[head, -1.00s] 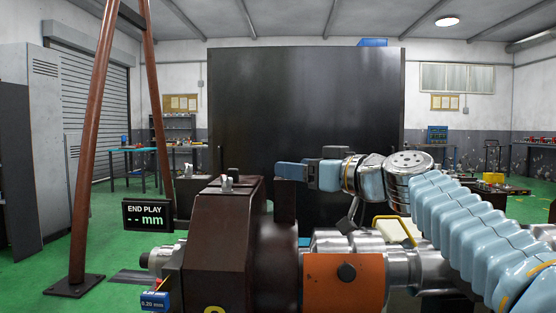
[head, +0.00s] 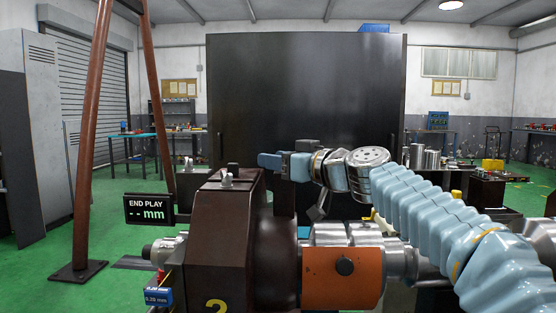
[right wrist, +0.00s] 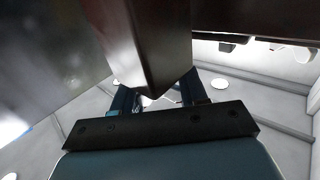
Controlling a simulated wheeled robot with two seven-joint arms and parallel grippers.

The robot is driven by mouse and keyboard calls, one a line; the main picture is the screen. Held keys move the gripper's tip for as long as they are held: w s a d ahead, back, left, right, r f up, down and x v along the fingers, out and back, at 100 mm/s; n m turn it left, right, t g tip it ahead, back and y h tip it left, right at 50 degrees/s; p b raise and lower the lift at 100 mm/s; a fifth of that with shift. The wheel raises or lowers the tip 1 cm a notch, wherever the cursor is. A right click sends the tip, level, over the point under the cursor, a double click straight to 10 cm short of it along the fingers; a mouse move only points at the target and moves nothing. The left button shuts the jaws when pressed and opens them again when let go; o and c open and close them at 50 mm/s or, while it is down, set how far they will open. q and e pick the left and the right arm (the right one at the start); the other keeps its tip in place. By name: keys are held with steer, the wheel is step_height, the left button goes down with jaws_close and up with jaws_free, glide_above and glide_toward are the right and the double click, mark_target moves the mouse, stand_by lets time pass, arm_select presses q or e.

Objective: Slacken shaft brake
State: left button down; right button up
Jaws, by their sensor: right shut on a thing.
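The dark brown housing (head: 215,235) stands in front, with a steel shaft (head: 345,236) to its right. My left gripper is out of view.
A display (head: 150,209) reading "END PLAY -- mm" stands left of the housing, by a brown frame leg (head: 92,150). A blue 0.20 mm tag (head: 158,297) is below it. A large dark panel (head: 305,90) rises behind. Green floor is open at left.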

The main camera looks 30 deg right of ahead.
steer(key=shift+c, duration=0.9)
steer(key=shift+a+n+g+y+b, duration=0.1)
steer(key=shift+n+g+y+b, duration=0.4)
steer(key=shift+n+y+b, duration=0.6)
steer(key=n+g+y, duration=0.1)
steer(key=y, duration=0.2)
steer(key=shift+s+a+r+n+g, duration=0.1)
steer(key=shift+a+n+g, duration=0.05)
steer(key=shift+n+g, duration=0.25)
steer(key=shift+n+g+y, duration=0.7)
steer(key=shift+y, duration=0.4)
steer(key=shift+s+a+r+n+g+y+p, duration=0.15)
steer(key=shift+n+g+y+p, duration=0.15)
steer(key=shift+n+g+y, duration=0.2)
steer(key=shift+s+n+g+y+p, duration=0.1)
steer(key=shift+n+g+y+p, duration=0.25)
steer(key=shift+g, duration=0.25)
steer(key=o, duration=1.1)
steer(key=shift+c, duration=0.2)
